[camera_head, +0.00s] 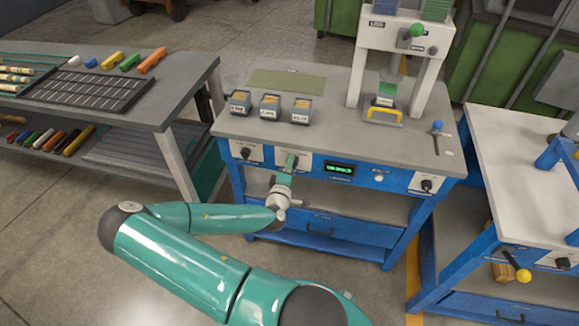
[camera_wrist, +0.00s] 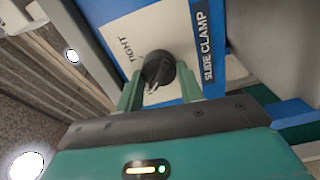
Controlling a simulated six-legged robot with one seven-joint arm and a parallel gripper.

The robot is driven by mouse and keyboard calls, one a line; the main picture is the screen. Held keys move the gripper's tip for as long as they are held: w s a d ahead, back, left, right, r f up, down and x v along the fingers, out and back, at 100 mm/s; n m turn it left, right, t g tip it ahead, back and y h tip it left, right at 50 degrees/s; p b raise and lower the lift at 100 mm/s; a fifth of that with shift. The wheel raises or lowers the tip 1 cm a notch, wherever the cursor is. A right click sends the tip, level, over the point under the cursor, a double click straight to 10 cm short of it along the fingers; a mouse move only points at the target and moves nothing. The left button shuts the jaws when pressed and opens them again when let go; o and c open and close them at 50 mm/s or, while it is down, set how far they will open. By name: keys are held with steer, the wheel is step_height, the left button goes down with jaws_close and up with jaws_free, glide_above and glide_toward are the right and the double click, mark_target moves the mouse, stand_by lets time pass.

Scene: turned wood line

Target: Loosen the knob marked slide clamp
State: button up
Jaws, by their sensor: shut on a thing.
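The slide clamp knob (camera_wrist: 158,66) is round and black, on a white plate (camera_wrist: 165,30) lettered TIGHT, beside a blue strip lettered SLIDE CLAMP. Pale pointer marks show on its near side, in the lower part of the picture. My gripper (camera_wrist: 158,84) has its two green fingers on either side of the knob, shut on it. In the head view my gripper (camera_head: 291,163) is at the blue front panel of the middle bench and hides this knob. The other end of its dial is hard to read.
The middle bench (camera_head: 340,135) carries three small labelled bins (camera_head: 270,107) and a white press frame (camera_head: 355,70). Its panel has a left knob (camera_head: 245,153), a green display (camera_head: 339,170) and a right knob (camera_head: 427,186). A grey table (camera_head: 185,75) stands left, a blue-framed bench (camera_head: 515,150) right.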

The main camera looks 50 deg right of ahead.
stand_by(0.3)
steer(key=o, duration=1)
steer(key=v, duration=1.4)
